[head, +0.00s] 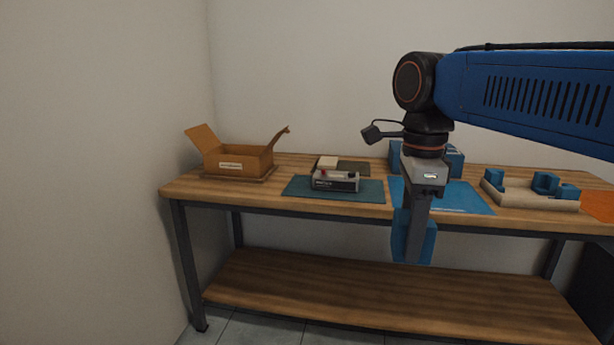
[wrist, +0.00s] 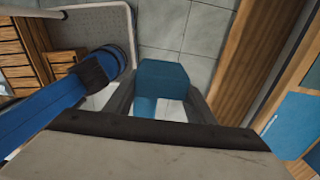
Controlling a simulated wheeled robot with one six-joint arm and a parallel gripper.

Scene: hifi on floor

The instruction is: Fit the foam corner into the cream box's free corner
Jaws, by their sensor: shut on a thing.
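My gripper (head: 414,250) points down in front of the table's front edge, with its tips below the tabletop. It is shut on a blue foam corner (head: 429,243), which is partly hidden by the near finger. In the wrist view the foam corner (wrist: 163,76) sits between the two fingers (wrist: 160,98), above the grey floor. The cream box (head: 522,201) is a low open tray on the right part of the table, apart from my gripper. Several blue foam corners (head: 545,182) sit in it. Which of its corners is free is hard to tell at this size.
A blue mat (head: 465,197) lies left of the cream box, with blue blocks (head: 455,160) behind my gripper. A teal mat (head: 295,188) bears a grey device (head: 335,182). An open cardboard box (head: 262,160) stands at the left. An orange mat (head: 600,204) lies far right.

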